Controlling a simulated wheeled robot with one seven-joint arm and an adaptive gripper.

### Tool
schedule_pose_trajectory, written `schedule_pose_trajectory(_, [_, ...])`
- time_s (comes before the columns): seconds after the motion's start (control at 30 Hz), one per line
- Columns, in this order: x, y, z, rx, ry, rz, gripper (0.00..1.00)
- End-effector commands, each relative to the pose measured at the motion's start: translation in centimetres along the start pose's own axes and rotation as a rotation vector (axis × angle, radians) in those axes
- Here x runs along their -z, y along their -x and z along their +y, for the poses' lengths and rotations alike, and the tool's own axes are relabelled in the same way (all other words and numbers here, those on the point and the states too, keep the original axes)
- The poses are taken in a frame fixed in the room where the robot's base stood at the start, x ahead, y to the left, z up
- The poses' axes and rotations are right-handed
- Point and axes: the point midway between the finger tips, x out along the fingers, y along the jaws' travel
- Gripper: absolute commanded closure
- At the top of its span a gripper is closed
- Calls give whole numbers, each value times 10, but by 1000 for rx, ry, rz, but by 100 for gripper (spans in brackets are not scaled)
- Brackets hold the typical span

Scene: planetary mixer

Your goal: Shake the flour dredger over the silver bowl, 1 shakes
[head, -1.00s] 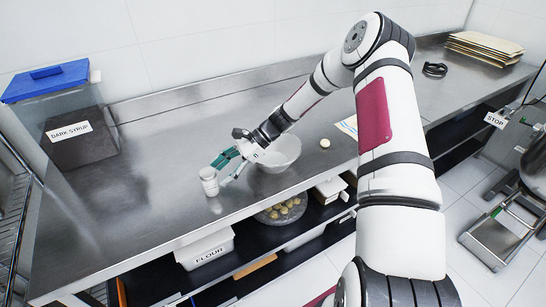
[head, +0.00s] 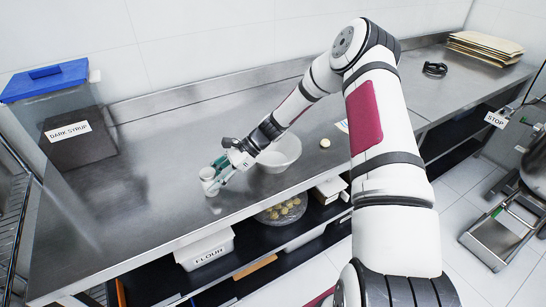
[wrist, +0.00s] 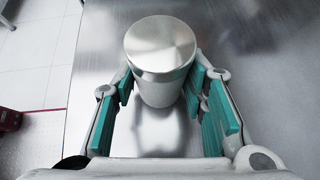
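The flour dredger (head: 207,173), a small pale cylinder with a shiny metal top, stands upright on the steel counter near its front edge. In the wrist view the dredger (wrist: 160,60) sits between the two green-padded fingers. My gripper (head: 215,174) reaches around it from the right, one finger on each side. In the wrist view my gripper (wrist: 161,92) is open, with narrow gaps seeming to show beside the dredger's body; contact is not clear.
A small round pale item (head: 325,143) lies right of the bowl. A flour bin (head: 205,248) and a tray of dough balls (head: 282,210) are on the shelf below. The counter left of the dredger is clear.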

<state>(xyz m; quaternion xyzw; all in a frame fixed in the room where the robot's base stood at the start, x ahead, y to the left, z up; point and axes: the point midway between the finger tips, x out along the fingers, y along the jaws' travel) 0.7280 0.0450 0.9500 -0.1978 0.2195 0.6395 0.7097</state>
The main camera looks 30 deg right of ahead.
Motion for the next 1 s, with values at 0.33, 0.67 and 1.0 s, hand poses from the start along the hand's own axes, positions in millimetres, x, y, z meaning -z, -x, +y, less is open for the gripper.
schedule_pose_trajectory(0.33, [-2, 1, 0, 0, 0, 0, 100])
schedule_pose_trajectory(0.67, [-12, 8, 0, 1, 0, 1, 100])
schedule_pose_trajectory(1.0, [-17, 11, 0, 0, 0, 0, 100])
